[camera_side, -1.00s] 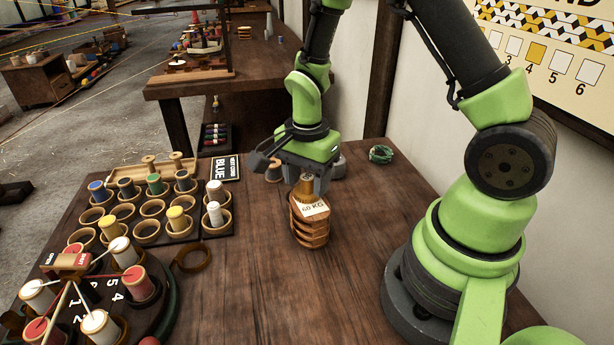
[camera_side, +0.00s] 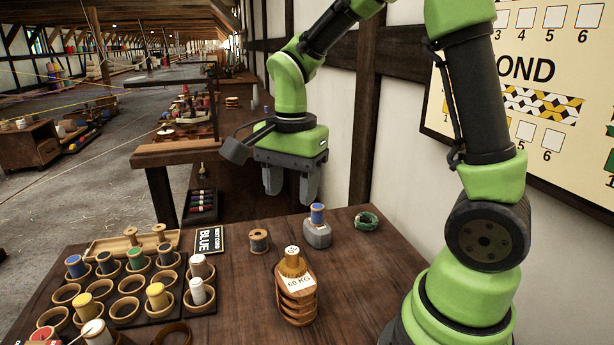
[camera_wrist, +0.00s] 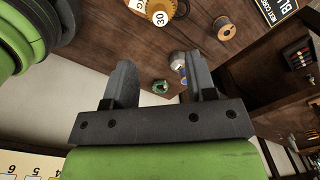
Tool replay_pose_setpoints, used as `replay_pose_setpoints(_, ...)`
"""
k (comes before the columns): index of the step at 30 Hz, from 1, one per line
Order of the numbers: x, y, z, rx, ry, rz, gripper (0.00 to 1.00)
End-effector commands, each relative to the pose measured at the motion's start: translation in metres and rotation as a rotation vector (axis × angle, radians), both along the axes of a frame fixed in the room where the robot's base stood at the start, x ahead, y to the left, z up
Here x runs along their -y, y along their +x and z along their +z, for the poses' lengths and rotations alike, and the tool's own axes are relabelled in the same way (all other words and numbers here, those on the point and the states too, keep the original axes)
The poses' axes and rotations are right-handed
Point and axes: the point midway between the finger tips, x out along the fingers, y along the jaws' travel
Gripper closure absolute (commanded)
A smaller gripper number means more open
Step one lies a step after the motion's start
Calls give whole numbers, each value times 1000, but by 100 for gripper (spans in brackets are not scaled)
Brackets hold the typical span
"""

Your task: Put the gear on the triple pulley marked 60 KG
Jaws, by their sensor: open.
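The triple pulley (camera_side: 298,306), a stack of wooden discs with a white 60 KG label, stands on the table in the side view. The brass-coloured gear (camera_side: 292,264) sits upright on top of it, with a pale round face. My gripper (camera_side: 290,192) is open and empty, well above the table and apart from the gear. Both fingers (camera_wrist: 160,66) show in the wrist view with nothing between them.
A dark spool (camera_side: 259,241) stands behind left. A rack of spools (camera_side: 130,290) fills the left. Table right of the pulley is clear.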

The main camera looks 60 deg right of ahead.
Motion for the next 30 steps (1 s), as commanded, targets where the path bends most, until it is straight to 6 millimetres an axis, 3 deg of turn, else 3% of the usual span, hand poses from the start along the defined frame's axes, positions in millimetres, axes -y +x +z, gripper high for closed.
replay_pose_setpoints(5,-17,-23,40,157,1,261,49)
replay_pose_setpoints(12,-44,-78,83,446,-89,774,49)
replay_pose_setpoints(19,-56,-110,93,611,-202,1069,49)
replay_pose_setpoints(30,-58,-116,93,637,-228,1127,49)
